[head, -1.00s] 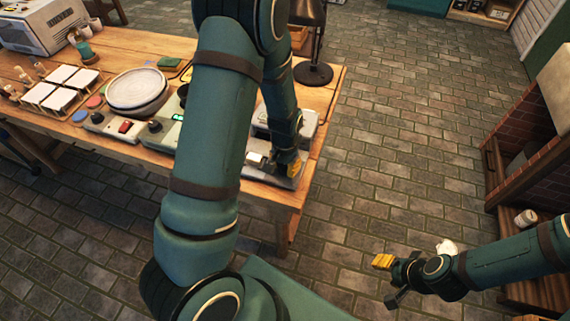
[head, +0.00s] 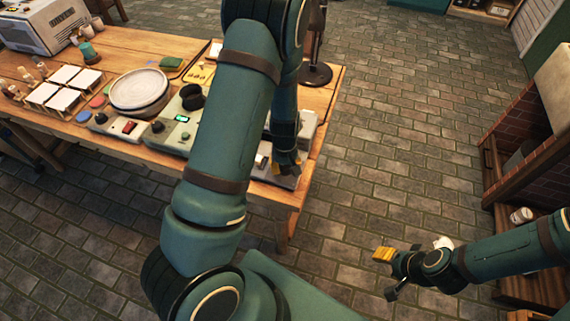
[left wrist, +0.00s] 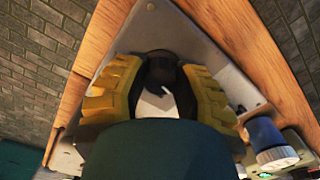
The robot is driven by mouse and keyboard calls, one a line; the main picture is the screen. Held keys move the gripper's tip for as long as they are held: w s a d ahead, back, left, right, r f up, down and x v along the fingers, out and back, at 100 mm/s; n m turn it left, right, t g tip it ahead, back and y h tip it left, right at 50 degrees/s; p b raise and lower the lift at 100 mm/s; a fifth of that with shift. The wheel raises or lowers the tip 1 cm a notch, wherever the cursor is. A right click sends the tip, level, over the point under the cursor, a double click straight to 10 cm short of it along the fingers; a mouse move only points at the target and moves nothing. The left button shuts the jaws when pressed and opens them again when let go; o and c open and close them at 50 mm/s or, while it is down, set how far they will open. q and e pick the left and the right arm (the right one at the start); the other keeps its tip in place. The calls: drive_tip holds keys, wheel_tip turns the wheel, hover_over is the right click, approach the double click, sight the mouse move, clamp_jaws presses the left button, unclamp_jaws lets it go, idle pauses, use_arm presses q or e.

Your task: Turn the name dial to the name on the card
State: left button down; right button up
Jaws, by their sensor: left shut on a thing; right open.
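My left gripper (head: 287,166) is at the right end of the table, over a grey panel (head: 262,176). In the left wrist view its yellow fingers (left wrist: 158,90) are closed on either side of a dark round knob (left wrist: 158,68) with a white mark, the dial. The panel (left wrist: 205,45) lies around it. The names on the dial cannot be read. A yellow card (head: 197,76) with dark marks lies behind the machines, too small to read; I cannot tell if it is the name card. My right gripper (head: 388,274) is open and empty, over the floor.
A grey machine with a lit green display (head: 182,118) stands left of my left arm. A plate on a wheel (head: 140,90), white tiles (head: 65,88) and a lamp base (head: 314,74) share the table (head: 120,52). A brick-lined shelf (head: 525,130) stands at right.

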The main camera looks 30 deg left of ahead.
sight(285, 166)
use_arm(q)
drive_tip(key=shift+n, duration=0.5)
drive_tip(key=c, duration=0.6)
unclamp_jaws()
wheel_tip(285, 166, up, 12)
idle(0.6)
